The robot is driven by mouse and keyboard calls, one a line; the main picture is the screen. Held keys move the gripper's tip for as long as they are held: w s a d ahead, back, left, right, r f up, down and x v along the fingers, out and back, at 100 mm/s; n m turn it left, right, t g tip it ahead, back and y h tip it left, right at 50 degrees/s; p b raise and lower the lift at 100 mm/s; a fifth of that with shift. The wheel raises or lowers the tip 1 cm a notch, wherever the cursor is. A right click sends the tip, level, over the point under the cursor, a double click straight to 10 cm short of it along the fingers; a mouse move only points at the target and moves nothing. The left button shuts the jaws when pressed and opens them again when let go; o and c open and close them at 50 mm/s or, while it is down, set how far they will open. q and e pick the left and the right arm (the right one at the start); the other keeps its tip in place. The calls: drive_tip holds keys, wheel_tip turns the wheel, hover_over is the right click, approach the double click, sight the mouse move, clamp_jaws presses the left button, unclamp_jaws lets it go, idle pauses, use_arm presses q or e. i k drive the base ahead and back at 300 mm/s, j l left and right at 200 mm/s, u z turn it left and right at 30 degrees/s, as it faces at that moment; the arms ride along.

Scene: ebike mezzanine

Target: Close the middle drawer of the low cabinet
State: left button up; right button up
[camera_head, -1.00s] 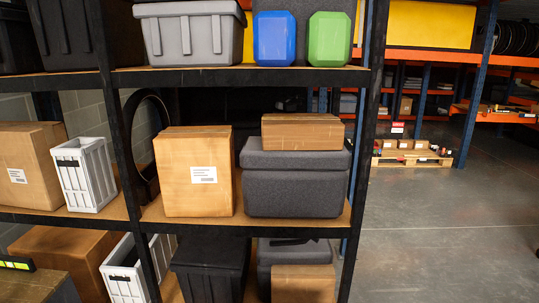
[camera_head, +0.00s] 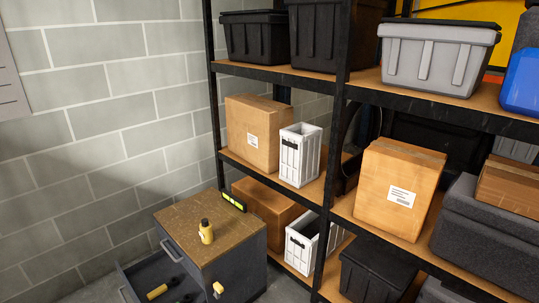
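The low cabinet (camera_head: 243,262) stands at the bottom of the head view, by the grey block wall, with a brown top and dark grey sides. The closed top drawer shows a pale handle (camera_head: 171,251) on its left-facing front. Below it a drawer (camera_head: 133,272) is pulled out to the left, with a pale handle at its outer edge. Inside it lie a yellow-and-dark item (camera_head: 157,292) and other dark items. Anything lower is cut off, so I cannot confirm from here that this is the middle drawer. Neither gripper is in view.
On the cabinet top are a yellow bottle (camera_head: 206,232) and a green-and-black level (camera_head: 233,201). A small yellow item (camera_head: 217,289) shows at the cabinet's side. A shelving rack (camera_head: 336,180) with boxes and crates stands right of the cabinet. The block wall (camera_head: 110,130) is behind.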

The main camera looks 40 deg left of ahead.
sight(140, 278)
drive_tip(key=u, duration=1.4)
